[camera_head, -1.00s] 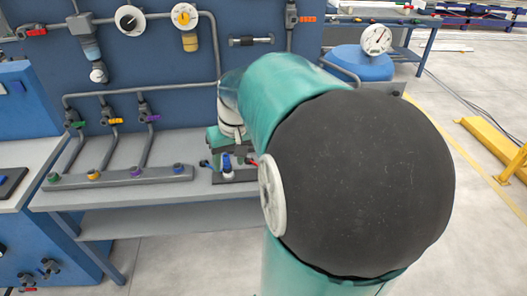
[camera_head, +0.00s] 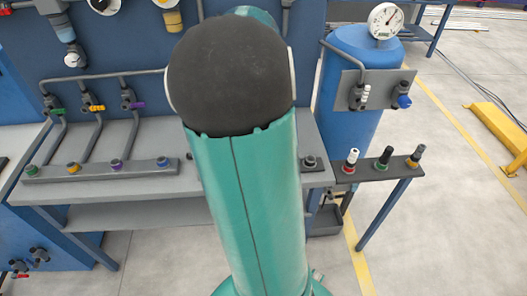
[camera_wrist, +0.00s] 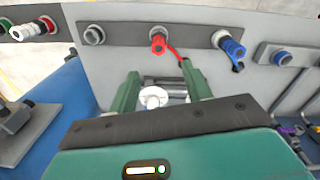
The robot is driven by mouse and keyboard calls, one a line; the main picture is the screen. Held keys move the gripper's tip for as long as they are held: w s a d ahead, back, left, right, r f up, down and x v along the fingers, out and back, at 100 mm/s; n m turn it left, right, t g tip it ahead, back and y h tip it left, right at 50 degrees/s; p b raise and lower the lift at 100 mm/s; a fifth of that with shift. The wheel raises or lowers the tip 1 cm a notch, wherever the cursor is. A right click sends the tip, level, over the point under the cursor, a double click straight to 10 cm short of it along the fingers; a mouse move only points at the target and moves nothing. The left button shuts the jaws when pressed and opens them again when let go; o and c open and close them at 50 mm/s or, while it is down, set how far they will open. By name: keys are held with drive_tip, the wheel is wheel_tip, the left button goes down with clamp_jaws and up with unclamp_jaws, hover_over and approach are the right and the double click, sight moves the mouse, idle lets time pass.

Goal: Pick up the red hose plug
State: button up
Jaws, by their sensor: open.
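In the wrist view the red hose plug (camera_wrist: 158,43) sits on a dark mounting strip (camera_wrist: 126,36), with a thin red piece slanting away to its right. My gripper (camera_wrist: 161,76) is open, its two green fingers pointing toward the strip. The red plug lies just beyond the fingertips, roughly between them in the picture, and does not look gripped. A white round part (camera_wrist: 153,97) shows between the fingers; I cannot tell what it belongs to. In the head view my arm hides the red plug and my gripper.
On the same strip are a grey socket (camera_wrist: 93,35) at left and a blue plug (camera_wrist: 231,46) at right. In the head view a blue tank (camera_head: 350,95) with a gauge (camera_head: 385,20) and a side shelf (camera_head: 388,172) with several plugs stand at right.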

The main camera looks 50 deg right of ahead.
drive_tip(key=f, duration=0.8)
drive_tip(key=shift+s+d+f, duration=0.2)
drive_tip(key=shift+f, duration=0.2)
wheel_tip(320, 180, down, 5)
drive_tip(key=shift+w+f, duration=0.1)
drive_tip(key=shift+w, duration=0.05)
drive_tip(key=shift+c, duration=0.4)
clamp_jaws()
